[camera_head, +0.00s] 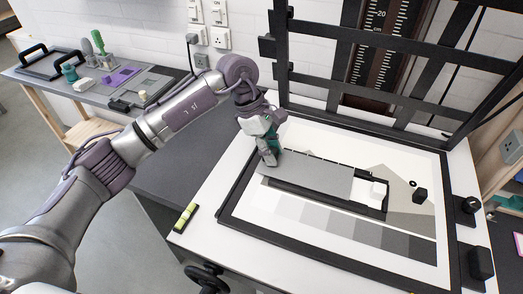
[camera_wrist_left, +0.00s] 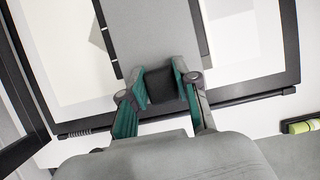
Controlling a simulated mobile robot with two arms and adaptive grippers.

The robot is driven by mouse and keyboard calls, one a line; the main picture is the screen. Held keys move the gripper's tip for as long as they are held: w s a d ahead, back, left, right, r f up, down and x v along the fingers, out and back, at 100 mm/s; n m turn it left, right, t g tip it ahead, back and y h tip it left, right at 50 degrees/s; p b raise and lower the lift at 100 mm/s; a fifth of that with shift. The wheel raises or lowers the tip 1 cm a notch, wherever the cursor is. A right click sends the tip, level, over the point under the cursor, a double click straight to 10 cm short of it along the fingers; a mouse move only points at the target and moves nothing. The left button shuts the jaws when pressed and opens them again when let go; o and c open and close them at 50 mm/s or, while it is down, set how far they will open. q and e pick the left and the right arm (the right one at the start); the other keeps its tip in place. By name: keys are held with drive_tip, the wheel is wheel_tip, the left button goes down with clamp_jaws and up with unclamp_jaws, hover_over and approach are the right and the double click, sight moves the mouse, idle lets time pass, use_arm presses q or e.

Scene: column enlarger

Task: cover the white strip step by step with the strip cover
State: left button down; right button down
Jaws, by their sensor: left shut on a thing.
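The strip cover (camera_head: 312,177) is a flat grey plate lying along a black holder (camera_head: 330,204) on the easel board. The white strip (camera_head: 377,190) shows only at the holder's right end, past the cover's edge; the rest is hidden beneath the cover. My left gripper (camera_head: 268,157) is at the cover's left end. In the left wrist view, my left gripper (camera_wrist_left: 161,88) is shut on a dark block at the end of the grey cover (camera_wrist_left: 152,38). My right gripper is not in view.
The black easel frame (camera_head: 300,255) surrounds a print with grey tone patches. A small black block (camera_head: 420,195) stands right of the holder. Black frame bars (camera_head: 400,52) rise behind. A green level (camera_head: 186,217) lies at the table's left edge. A side bench (camera_head: 90,83) holds tools.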

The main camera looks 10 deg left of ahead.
use_arm(q)
drive_tip(key=c, duration=0.8)
unclamp_jaws()
drive_tip(key=shift+c, duration=0.2)
drive_tip(key=shift+a, duration=0.1)
drive_tip(key=v, duration=1.2)
